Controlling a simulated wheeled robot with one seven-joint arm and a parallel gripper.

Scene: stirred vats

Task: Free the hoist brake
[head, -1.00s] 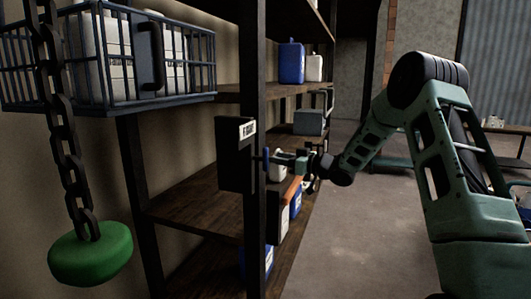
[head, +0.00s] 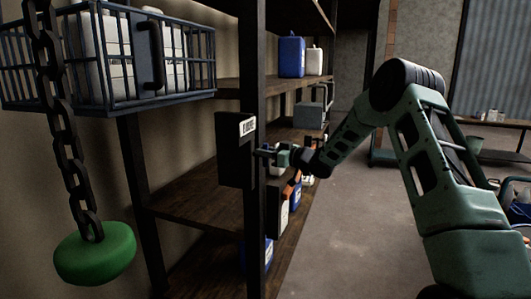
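A black box (head: 235,150) with a white label (head: 247,127) is fixed on the shelf's front post; I take it to be the brake housing. My gripper (head: 268,152) is at the box's right side, close to the post. A small bluish part shows at its tip; I cannot tell whether it is a lever or a finger. The fingers are too small and dark to show open or shut. A dark chain (head: 66,130) hangs at the left with a green rounded weight (head: 95,253) at its end. A blue wire cage (head: 195,83) holds white containers behind the chain.
Wooden shelves (head: 190,205) run back along the wall. A blue canister (head: 291,57) and a white one (head: 313,62) stand on an upper shelf, with more containers below. The floor (head: 350,235) right of the shelves is clear. A table (head: 490,128) stands at the far right.

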